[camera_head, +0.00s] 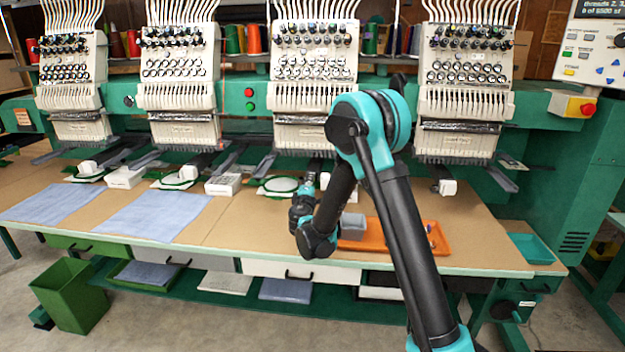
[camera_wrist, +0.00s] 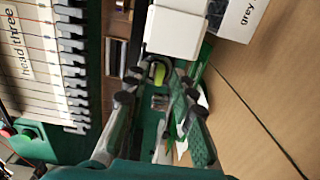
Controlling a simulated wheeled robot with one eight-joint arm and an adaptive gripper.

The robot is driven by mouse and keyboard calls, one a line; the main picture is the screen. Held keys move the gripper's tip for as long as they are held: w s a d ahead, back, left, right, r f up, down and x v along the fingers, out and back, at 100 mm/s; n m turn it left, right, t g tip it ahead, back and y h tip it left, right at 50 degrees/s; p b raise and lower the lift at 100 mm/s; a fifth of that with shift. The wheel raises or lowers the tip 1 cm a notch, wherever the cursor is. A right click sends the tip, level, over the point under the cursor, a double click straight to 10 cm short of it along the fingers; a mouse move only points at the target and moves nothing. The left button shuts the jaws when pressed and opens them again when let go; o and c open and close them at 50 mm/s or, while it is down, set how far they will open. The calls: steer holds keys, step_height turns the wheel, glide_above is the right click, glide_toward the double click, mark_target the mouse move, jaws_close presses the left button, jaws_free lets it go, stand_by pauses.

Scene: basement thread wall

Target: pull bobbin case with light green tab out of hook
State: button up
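A light green tab (camera_wrist: 158,73) shows in the wrist view between my fingertips, at the lower end of a white sewing arm. A small metallic part lies close below it in the picture; I cannot tell whether it is the bobbin case. My gripper (camera_wrist: 158,82) has its two fingers spread on either side of the tab, with visible gaps, and appears empty. In the head view my gripper (camera_head: 307,184) is under the third embroidery head (camera_head: 313,75), partly hidden by my arm. The hook is too small to make out.
An orange tray (camera_head: 440,248) lies on the table (camera_head: 480,219) behind my arm, with a grey container (camera_head: 352,227) by its left end. A box marked "grey" (camera_wrist: 241,14) stands beside the arm. Blue cloths (camera_head: 150,216) lie left. A teal tray (camera_head: 531,248) sits far right.

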jaws_close()
steer(key=shift+s, duration=0.1)
steer(key=shift+s, duration=1.5)
steer(key=shift+s+a+r, duration=0.1)
steer(key=shift+s+r, duration=0.25)
steer(key=shift+s, duration=0.3)
steer(key=shift+s+r, duration=0.3)
steer(key=shift+s, duration=0.4)
steer(key=shift+s+a+r, duration=0.1)
steer(key=shift+s+r, duration=0.25)
steer(key=shift+s, duration=0.3)
